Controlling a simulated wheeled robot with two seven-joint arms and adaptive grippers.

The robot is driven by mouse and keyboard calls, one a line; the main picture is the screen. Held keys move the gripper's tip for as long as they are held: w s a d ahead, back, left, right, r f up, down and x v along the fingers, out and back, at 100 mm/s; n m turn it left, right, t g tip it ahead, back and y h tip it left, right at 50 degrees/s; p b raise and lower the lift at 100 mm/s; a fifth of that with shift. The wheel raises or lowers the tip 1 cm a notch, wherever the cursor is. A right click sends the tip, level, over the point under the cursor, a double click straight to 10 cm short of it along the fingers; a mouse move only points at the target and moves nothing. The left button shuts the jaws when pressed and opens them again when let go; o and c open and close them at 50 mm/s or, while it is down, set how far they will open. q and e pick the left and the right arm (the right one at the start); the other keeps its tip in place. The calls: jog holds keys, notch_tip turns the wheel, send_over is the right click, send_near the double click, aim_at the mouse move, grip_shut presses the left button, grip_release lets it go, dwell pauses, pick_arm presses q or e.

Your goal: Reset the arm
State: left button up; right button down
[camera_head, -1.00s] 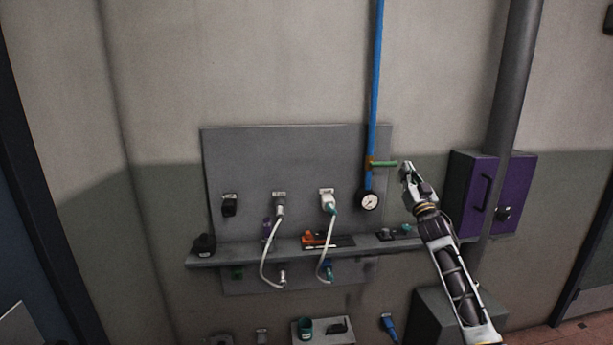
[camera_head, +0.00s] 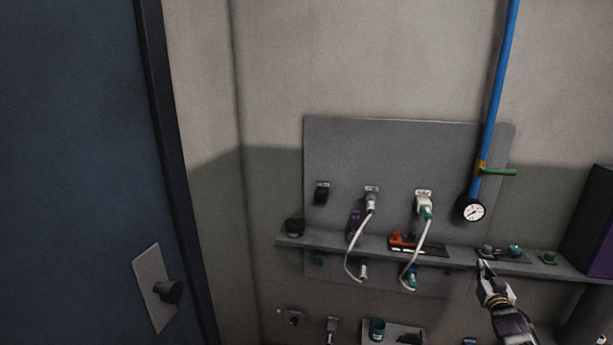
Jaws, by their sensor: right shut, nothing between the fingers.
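My right gripper (camera_head: 484,268) is at the lower right, in front of the shelf edge. It is shut and empty, and its arm comes up from the bottom edge. My left gripper is out of the picture. The grey panel (camera_head: 390,150) on the wall carries sockets with two white hoses hanging from them. The shelf (camera_head: 290,242) runs along the panel's lower part and holds small parts. A blue pipe (camera_head: 495,90) with a green-handled valve (camera_head: 497,171) and a round gauge (camera_head: 473,210) stands right of the panel's middle.
A dark blue door (camera_head: 75,150) with a handle plate (camera_head: 155,288) fills the left. A purple box (camera_head: 598,225) is cut off at the right edge. The wall between door and panel is clear.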

jog(key=s+a+f+g, duration=0.1)
jog(key=s+a+f, duration=0.1)
jog(key=f, duration=0.6)
jog(key=s+a+f+g+y, duration=0.1)
jog(key=s+a+f+g, duration=0.1)
jog(key=f, duration=0.5)
jog(key=s+a+f+g, duration=0.1)
jog(key=s+f, duration=0.2)
jog(key=f, duration=0.5)
jog(key=s+a+f+n+g+y, duration=0.15)
jog(key=s+a+f, duration=0.25)
jog(key=s+f, duration=0.45)
jog(key=s+a+f+n+g, duration=0.1)
jog(key=s+a+f+g, duration=0.4)
jog(key=f, duration=0.7)
jog(key=s+a+f+n+g, duration=0.1)
jog(key=s+a+f, duration=0.4)
jog(key=s, duration=0.9)
jog(key=s+a+f+n+g+y, duration=0.1)
jog(key=s+a+f, duration=0.5)
jog(key=s, duration=0.9)
jog(key=s+a+f+n+g+y, duration=0.1)
jog(key=s+a+f+g, duration=0.2)
jog(key=s+f, duration=0.7)
jog(key=s+a, duration=0.2)
jog(key=s, duration=0.2)
jog(key=shift+s+a+g, duration=0.15)
jog(key=shift+a+g, duration=0.1)
jog(key=shift+g, duration=0.1)
jog(key=shift+r, duration=0.1)
